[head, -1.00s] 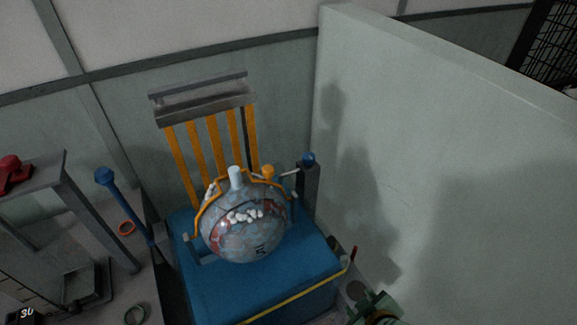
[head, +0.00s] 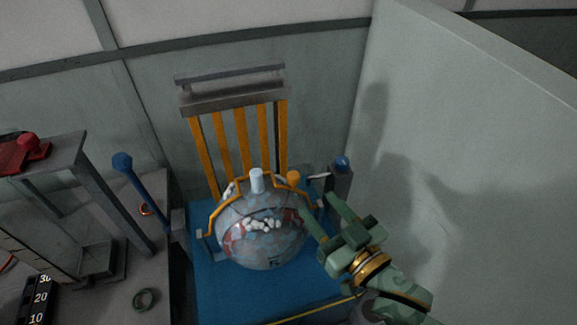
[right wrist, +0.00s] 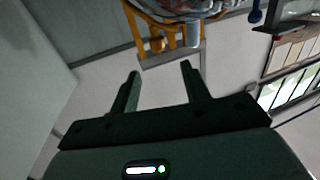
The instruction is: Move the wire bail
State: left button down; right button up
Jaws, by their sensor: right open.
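The wire bail (head: 213,212) is an orange wire arched over the patterned ball (head: 262,242) in the head view. An orange knob (head: 293,178) sits at its upper right. The ball rests on the blue press base (head: 215,290), with a pale peg (head: 257,181) on top. My right gripper (head: 317,207) is open and empty, its fingertips close to the ball's right side and the bail's right end. Whether they touch the bail I cannot tell. In the right wrist view the gripper (right wrist: 160,72) shows two spread fingers with nothing between them. My left gripper is not in view.
An orange-slatted rack with a grey top (head: 232,90) stands behind the ball. A blue-knobbed lever (head: 130,178) rises at the left, and a blue knob (head: 341,163) tops a post at the right. A pale partition (head: 470,120) bounds the right side.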

aim_at(290, 171)
jog(key=b+x, duration=0.1)
jog(key=x, duration=1.1)
jog(key=shift+w+b, duration=0.3)
grip_shut()
